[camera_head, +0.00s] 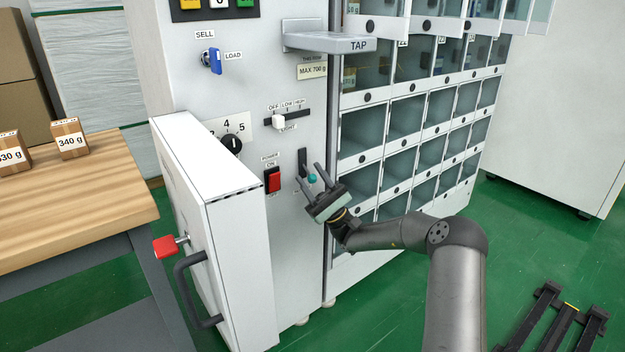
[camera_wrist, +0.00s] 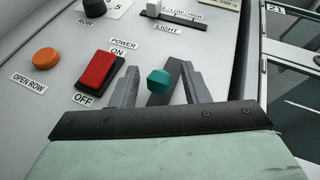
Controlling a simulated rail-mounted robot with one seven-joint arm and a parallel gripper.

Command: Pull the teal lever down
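The teal lever (camera_head: 312,179) is a small teal knob on the front panel of the grey machine, beside a dark vertical slot (camera_head: 302,163). In the wrist view the teal knob (camera_wrist: 160,81) sits between my two fingers, with the dark slot behind it. My gripper (camera_head: 313,184) is open, with one finger on each side of the knob. The gap between each finger and the knob shows in the wrist view (camera_wrist: 160,90), so I see no contact. The lever's stem is mostly hidden behind the knob.
A red power switch (camera_head: 273,180) is left of the lever; an orange OPEN ROW button (camera_wrist: 46,58) is further left. A light slider (camera_head: 279,121) and the TAP shelf (camera_head: 330,43) are above. Glass-fronted compartments (camera_head: 404,118) stand right. A white door (camera_head: 240,230) juts out at left.

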